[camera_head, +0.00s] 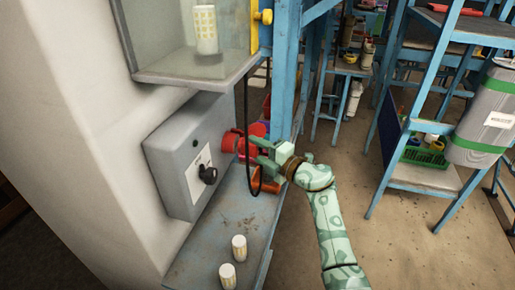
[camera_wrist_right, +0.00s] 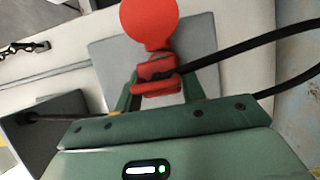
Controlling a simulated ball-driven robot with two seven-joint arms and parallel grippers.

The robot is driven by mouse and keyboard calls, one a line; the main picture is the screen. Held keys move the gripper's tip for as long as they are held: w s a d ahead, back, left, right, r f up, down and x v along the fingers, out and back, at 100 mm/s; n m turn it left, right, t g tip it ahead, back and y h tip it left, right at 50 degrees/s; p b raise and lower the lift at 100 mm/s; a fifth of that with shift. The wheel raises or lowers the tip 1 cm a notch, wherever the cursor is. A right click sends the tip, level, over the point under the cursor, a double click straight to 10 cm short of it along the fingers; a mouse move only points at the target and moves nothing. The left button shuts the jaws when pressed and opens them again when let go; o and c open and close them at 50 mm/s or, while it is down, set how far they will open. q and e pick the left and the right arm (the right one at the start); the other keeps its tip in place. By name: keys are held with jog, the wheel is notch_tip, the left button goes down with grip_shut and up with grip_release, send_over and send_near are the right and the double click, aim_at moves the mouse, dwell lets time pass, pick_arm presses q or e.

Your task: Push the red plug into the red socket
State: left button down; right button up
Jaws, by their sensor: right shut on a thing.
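The red socket (camera_head: 229,143) sticks out from the right side of the grey box in the head view. A round red disc, seemingly the socket's cover, shows in the right wrist view (camera_wrist_right: 150,22). My right gripper (camera_head: 262,153) is beside the socket, its fingers pointing at the box. In the wrist view its fingers (camera_wrist_right: 158,92) are shut on the red plug (camera_wrist_right: 158,74), which has a black cable. The plug lies against or just in front of the disc; I cannot tell whether it is inside the socket. My left gripper is not in view.
The grey box (camera_head: 176,160) with a black knob (camera_head: 208,174) is on the pale wall. A black cable (camera_head: 247,110) hangs near the blue post. Two ribbed white cylinders stand on the blue-grey ledge (camera_head: 205,258). Blue shelving (camera_head: 412,178) stands at right.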

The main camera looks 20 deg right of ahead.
jog(key=shift+r+p, duration=0.1)
jog(key=shift+p, duration=0.2)
dwell(0.5)
jog(key=shift+w+a, duration=0.3)
jog(key=shift+a, duration=0.15)
dwell(0.5)
jog(key=o, duration=1)
jog(key=p+v, duration=0.1)
jog(key=v, duration=1.5)
jog(key=shift+s+p, duration=0.2)
jog(key=shift+p, duration=0.1)
jog(key=shift+f, duration=0.2)
